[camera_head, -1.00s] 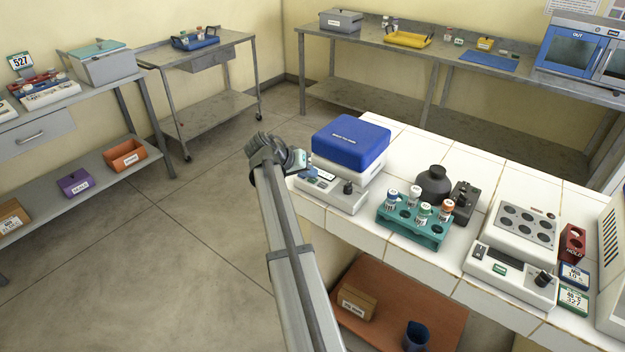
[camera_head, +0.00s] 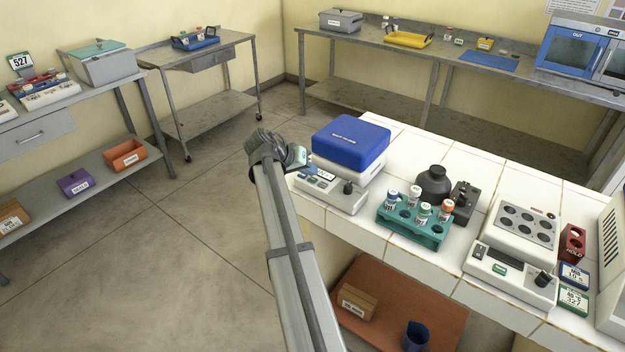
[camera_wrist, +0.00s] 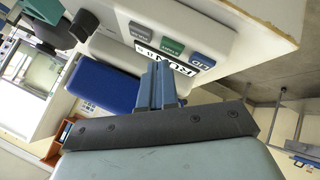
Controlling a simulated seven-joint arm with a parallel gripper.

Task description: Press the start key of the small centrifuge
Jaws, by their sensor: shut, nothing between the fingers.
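The small centrifuge, with a closed blue lid (camera_head: 350,140) and a pale front panel (camera_head: 335,195), stands at the left end of the white tiled bench. In the wrist view its panel shows a grey key (camera_wrist: 140,31), a green key (camera_wrist: 172,46) and a blue key (camera_wrist: 203,62) in a row. Their lettering is tilted and small; the green one seems to be the start key. A display strip (camera_wrist: 187,67) lies beside the keys. My gripper (camera_wrist: 161,68) is shut and empty, its tips close to the display and green key. Contact cannot be told. In the head view, my arm partly hides the panel's left end.
A dark knob (camera_wrist: 84,24) stands up from the same panel. Right of the centrifuge are a teal tube rack (camera_head: 405,232), a black round bottle (camera_head: 433,186) and a heating block (camera_head: 515,235). Open floor lies left of the bench.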

